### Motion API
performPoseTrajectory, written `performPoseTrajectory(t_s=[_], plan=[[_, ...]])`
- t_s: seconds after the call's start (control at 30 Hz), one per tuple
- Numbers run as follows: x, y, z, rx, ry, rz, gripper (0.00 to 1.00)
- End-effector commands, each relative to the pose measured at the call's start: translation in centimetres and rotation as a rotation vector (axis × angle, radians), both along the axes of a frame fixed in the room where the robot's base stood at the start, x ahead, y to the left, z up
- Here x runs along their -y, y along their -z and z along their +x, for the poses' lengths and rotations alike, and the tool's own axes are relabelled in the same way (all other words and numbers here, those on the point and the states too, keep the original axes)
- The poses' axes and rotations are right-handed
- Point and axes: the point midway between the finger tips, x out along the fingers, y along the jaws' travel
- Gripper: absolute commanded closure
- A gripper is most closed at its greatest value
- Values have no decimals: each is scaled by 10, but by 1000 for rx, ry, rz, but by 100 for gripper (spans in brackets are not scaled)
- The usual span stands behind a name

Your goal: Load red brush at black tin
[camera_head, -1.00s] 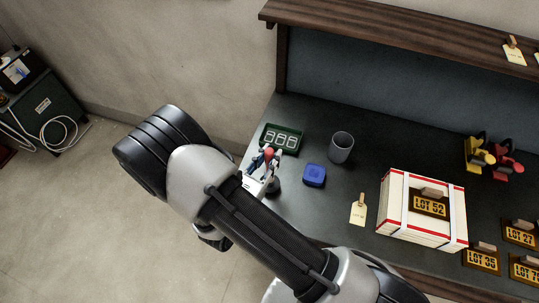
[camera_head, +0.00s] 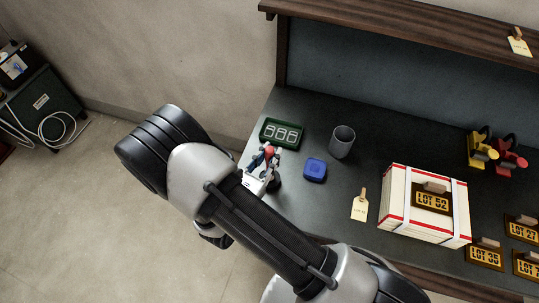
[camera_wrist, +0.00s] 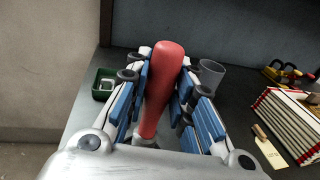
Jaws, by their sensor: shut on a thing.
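The red brush shows its thick red handle in the wrist view (camera_wrist: 164,78), upright between the blue-padded fingers of my gripper (camera_wrist: 160,88). My gripper is shut on this handle. In the head view my gripper (camera_head: 265,161) is over the left end of the dark table, with a bit of the red handle (camera_head: 269,151) showing. A small dark round thing (camera_head: 275,185) beside my gripper may be the black tin; my arm partly hides it. The brush's lower end is hidden, so I cannot tell whether it touches the tin.
A green tray (camera_head: 281,134) with white-rimmed slots, a grey cup (camera_head: 342,142) and a blue tin (camera_head: 315,169) stand close by. A paper tag (camera_head: 360,206) and a cream box (camera_head: 424,205) are to the right. Yellow and red devices and lot signs stand farther right.

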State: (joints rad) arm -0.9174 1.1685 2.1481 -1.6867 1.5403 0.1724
Motion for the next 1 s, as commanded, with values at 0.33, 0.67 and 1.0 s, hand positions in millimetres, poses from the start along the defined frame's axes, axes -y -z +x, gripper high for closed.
performPoseTrajectory(t_s=[0.33,0.67,1.0], plan=[[0,4,0,0,0,0,100],[0,8,0,0,0,0,100],[0,10,0,0,0,0,100]])
